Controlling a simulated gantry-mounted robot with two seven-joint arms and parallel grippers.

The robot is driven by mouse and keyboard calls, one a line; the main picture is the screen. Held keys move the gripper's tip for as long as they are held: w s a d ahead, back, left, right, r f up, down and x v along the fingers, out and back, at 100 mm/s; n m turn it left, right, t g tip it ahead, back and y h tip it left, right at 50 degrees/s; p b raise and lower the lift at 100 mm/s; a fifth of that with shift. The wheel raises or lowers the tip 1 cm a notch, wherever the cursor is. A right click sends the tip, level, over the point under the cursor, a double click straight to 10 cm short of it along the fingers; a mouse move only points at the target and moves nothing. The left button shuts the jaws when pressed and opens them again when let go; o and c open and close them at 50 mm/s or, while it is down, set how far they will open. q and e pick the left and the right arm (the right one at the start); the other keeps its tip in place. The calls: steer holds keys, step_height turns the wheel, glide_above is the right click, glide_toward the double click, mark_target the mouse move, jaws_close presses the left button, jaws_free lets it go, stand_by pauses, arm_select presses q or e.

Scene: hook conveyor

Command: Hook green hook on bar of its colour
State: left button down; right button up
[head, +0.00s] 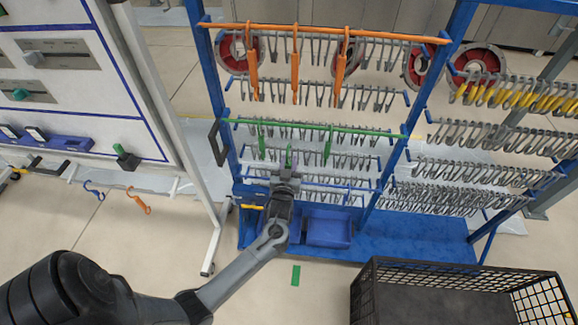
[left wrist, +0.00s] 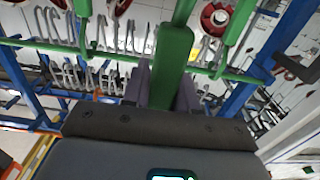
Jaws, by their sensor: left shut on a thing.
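A green hook (head: 289,156) stands up from my left gripper (head: 286,175), which is shut on it. In the left wrist view the held green hook (left wrist: 172,65) sits between the two fingers (left wrist: 163,92), and its upper part overlaps the green bar (left wrist: 115,53). In the head view the hook is just below the green bar (head: 300,126) of the blue rack. I cannot tell whether it touches the bar. Two other green hooks hang on this bar, one on the left (head: 262,140) and one on the right (head: 328,147). My right gripper is not in view.
An orange bar (head: 320,31) with orange hooks (head: 342,67) is above. Rows of grey hooks (head: 310,95) hang close behind. Blue bins (head: 328,228) are below. A black crate (head: 455,277) stands at lower right, a white panel (head: 75,70) at left.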

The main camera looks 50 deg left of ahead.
arm_select(q)
steer(key=f+b+x, duration=0.3)
steer(key=b+x, duration=1)
steer(key=x, duration=0.2)
steer(key=shift+f, duration=0.15)
stand_by(0.8)
steer(key=shift+f, duration=0.1)
stand_by(0.4)
steer(key=c, duration=0.8)
jaws_free()
